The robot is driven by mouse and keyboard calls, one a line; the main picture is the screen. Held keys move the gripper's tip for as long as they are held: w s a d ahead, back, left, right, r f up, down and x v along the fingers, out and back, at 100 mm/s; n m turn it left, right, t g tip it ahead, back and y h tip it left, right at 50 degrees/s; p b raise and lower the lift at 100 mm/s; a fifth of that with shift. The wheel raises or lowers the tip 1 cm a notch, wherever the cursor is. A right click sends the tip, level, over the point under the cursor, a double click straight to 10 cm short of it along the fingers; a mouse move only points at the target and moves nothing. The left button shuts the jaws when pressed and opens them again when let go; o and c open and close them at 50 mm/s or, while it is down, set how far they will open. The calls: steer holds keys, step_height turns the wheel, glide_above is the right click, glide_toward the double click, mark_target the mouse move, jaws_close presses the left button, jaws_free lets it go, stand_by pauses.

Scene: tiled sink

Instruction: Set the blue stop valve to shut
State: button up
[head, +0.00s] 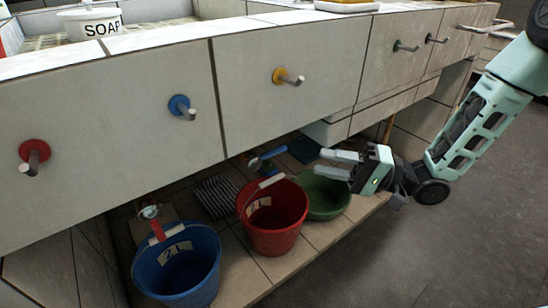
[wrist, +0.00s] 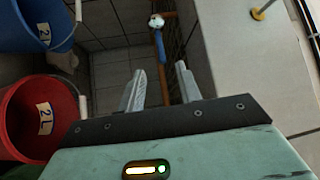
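The blue stop valve has a blue lever handle (head: 268,158) under the counter, behind the red bucket in the head view. In the wrist view its lever (wrist: 160,45) extends down the picture from a pale, shiny valve body (wrist: 156,20), roughly alongside a brown pipe. My gripper (head: 336,164) is under the counter edge to the right of the lever in the head view, its fingers pointing left. It is open and empty. In the wrist view the lever lies ahead, beyond the gap between the fingertips (wrist: 160,72), apart from them.
A red bucket (head: 272,225), blue bucket (head: 178,268) and green basin (head: 322,195) stand on the tiled shelf. A red lever (head: 157,230) shows by the blue bucket. Red, blue (head: 183,107), yellow and green hooks protrude from the counter front. Grey floor lies open at right.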

mark_target(278, 153)
steer(key=b+x, duration=0.4)
steer(key=x, duration=0.8)
steer(key=shift+w, duration=0.1)
jaws_close()
